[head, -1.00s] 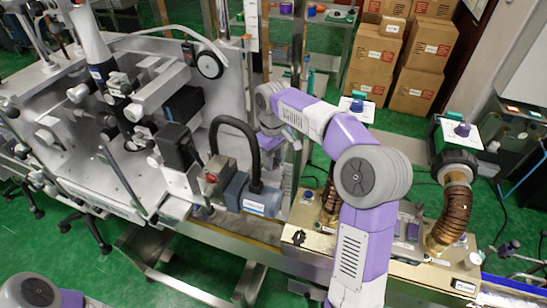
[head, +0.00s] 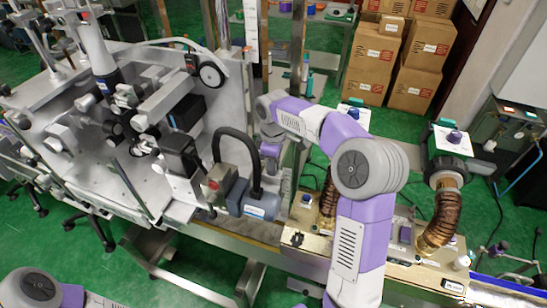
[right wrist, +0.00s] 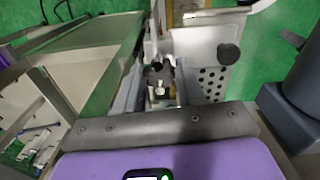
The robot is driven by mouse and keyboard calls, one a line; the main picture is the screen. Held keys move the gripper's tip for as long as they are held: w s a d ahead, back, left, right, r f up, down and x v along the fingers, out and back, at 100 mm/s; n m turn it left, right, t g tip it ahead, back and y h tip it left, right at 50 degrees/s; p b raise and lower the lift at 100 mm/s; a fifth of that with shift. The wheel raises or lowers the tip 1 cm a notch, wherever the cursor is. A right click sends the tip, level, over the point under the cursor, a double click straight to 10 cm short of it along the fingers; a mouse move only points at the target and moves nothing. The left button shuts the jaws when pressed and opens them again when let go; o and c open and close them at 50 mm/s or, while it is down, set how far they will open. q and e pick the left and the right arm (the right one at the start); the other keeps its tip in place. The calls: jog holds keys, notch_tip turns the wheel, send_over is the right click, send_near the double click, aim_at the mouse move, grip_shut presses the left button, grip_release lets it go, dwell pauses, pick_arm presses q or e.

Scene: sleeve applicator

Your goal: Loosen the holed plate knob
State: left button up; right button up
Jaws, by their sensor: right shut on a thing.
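The holed plate (right wrist: 211,82) is a pale metal plate with rows of dark round holes, right of my fingers in the right wrist view. A dark round knob (right wrist: 155,73) sits between the fingertips of my right gripper (right wrist: 156,88), which is shut on it; the fingers partly hide it. Another dark round knob (right wrist: 228,54) stands on the upper right of the plate, clear of the fingers. In the head view my right gripper (head: 270,158) is small, beside the machine's upright post, and its grip is hidden. My left gripper is out of view; only its arm shows at lower left.
The grey machine (head: 215,110) fills the left of the head view. A blue-grey motor (head: 255,198) with a black hose stands close to my right gripper. A beige box (head: 310,242) with brown ribbed hoses (head: 440,215) is at right. Cardboard boxes (head: 392,60) stand behind.

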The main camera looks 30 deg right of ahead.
jog(key=n+p, duration=0.3)
jog(key=n, duration=0.1)
jog(key=shift+w+n, duration=0.1)
jog(key=shift+n, duration=0.3)
dwell(0.4)
jog(key=o, duration=1)
jog(key=shift+o, duration=0.2)
jog(key=shift+r, duration=3.8)
